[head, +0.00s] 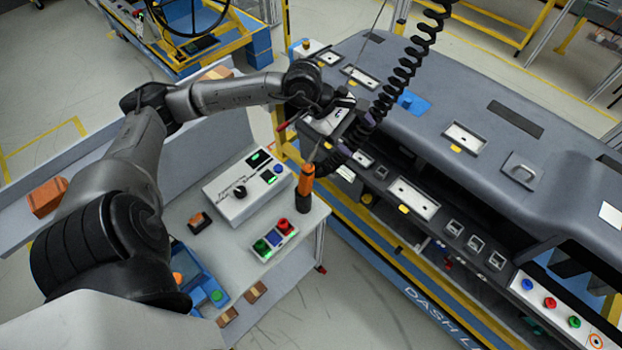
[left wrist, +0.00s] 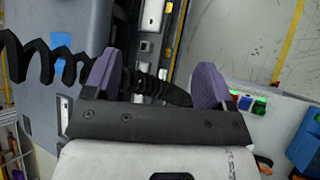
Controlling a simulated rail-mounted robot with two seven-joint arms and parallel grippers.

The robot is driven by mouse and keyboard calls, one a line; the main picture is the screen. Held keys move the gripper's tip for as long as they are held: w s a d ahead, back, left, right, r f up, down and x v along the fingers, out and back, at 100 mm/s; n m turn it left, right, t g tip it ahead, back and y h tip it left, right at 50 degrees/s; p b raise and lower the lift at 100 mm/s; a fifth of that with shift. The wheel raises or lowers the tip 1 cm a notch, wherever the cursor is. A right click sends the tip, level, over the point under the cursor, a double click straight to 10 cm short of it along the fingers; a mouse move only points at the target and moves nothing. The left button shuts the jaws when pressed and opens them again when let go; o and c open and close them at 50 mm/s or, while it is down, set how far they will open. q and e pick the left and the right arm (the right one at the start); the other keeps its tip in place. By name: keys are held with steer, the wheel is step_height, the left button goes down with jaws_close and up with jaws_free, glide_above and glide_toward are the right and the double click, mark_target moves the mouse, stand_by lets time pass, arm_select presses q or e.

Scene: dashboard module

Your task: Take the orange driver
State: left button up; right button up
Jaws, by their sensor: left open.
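The orange driver (head: 306,180) is upright at the right corner of the white bench, its black lower end at the bench top. A black coiled cable (head: 385,90) runs from above down toward it. My left gripper (head: 335,122) is above and slightly right of the driver in the head view, apart from it. In the left wrist view its two purple-padded fingers (left wrist: 158,75) are spread. The dark cable (left wrist: 150,84) shows between and behind them. I cannot make out the driver's orange body in that view. My right gripper is in neither view.
The grey dashboard module (head: 480,125) stands close on the right, with a floor gap between.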

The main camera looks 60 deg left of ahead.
arm_select(q)
steer(key=s+a+f+m+g+y, duration=0.3)
steer(key=a+f, duration=0.1)
steer(key=m+g+y, duration=0.3)
steer(key=m, duration=0.1)
glide_above(307, 165)
steer(key=f, duration=0.4)
steer(key=f+p, duration=0.1)
steer(key=f, duration=0.4)
steer(key=shift+a+f, duration=0.15)
steer(key=shift+a, duration=0.1)
steer(key=shift+d+f+p, duration=0.15)
steer(key=shift+f+p, duration=0.45)
steer(key=shift+f, duration=0.5)
steer(key=shift+d+f+p, duration=0.1)
steer(key=shift+f+p, duration=0.5)
steer(key=shift+f, duration=1)
steer(key=c, duration=1.4)
